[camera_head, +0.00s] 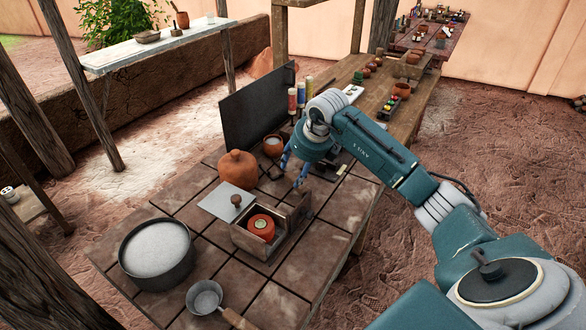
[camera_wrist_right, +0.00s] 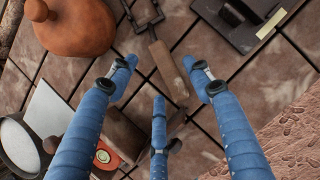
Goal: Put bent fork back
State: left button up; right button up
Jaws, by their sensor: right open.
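A tool with a wooden handle (camera_wrist_right: 170,72) and a bent dark metal end (camera_wrist_right: 146,15) lies on the tiled table; it is likely the bent fork. In the head view its dark metal end (camera_head: 274,172) shows small beside the round clay pot. My right gripper (camera_head: 293,172) points down above the table, near this tool. In the right wrist view its blue fingers (camera_wrist_right: 160,80) are spread, with the wooden handle below and between them. The fingers look apart from the handle, and nothing is held. My left gripper is not in view.
A lidded clay pot (camera_head: 237,169), a wooden box (camera_head: 282,240) with an orange jar (camera_head: 261,227), a large pot of pale material (camera_head: 156,249) and a saucepan (camera_head: 204,298) crowd the table. A dark upright panel (camera_head: 255,105) stands behind. A dark flat tool (camera_wrist_right: 235,22) lies nearby.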

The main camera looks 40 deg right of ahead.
jog(key=p+v, duration=0.1)
jog(key=v, duration=0.3)
jog(key=shift+s+r+p, duration=0.2)
jog(key=shift+r+p, duration=0.1)
jog(key=shift+p, duration=0.1)
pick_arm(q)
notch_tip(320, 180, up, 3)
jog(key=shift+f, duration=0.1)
pick_arm(e)
jog(key=shift+f, duration=0.1)
